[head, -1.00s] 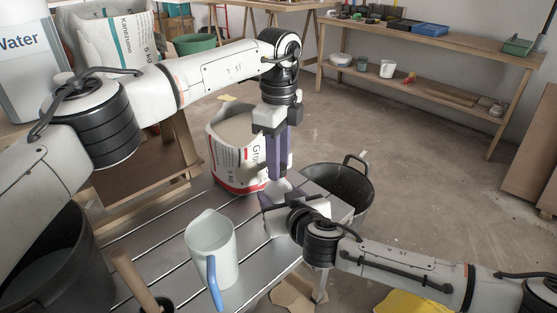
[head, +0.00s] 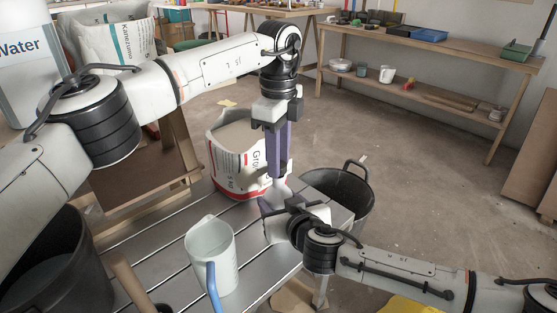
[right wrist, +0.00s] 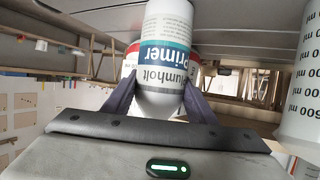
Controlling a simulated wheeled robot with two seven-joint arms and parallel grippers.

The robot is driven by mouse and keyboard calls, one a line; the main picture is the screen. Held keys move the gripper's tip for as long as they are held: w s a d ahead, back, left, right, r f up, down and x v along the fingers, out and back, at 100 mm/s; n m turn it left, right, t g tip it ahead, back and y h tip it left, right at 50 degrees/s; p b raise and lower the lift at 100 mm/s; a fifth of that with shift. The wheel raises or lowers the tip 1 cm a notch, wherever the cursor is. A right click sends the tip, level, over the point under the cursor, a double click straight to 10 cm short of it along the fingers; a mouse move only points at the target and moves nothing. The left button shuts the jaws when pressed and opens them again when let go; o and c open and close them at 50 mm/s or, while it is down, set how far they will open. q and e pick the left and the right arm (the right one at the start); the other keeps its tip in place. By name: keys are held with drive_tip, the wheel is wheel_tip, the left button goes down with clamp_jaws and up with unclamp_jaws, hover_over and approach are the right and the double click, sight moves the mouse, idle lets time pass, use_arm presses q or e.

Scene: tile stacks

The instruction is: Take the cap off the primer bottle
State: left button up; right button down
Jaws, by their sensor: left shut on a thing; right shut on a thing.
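The primer bottle (right wrist: 168,25) is white with a teal band, and its label reads upside down in the right wrist view. My right gripper (right wrist: 158,85) is shut on it, with one dark finger on each side. In the head view my right gripper (head: 277,204) is low over the bench edge, and only a small pale part of the bottle (head: 278,187) shows. My left gripper (head: 278,176) points straight down just above, its purple fingers shut at the bottle's top. The cap is hidden between these fingers.
An open bag (head: 228,165) is behind the grippers. A black bucket (head: 355,190) stands right of the bench. A dark tub (head: 75,275) is at the lower left.

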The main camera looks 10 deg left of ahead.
use_arm(q)
drive_tip(key=shift+r, duration=2)
use_arm(e)
drive_tip(key=shift+d, duration=0.1)
drive_tip(key=c, duration=0.7)
unclamp_jaws()
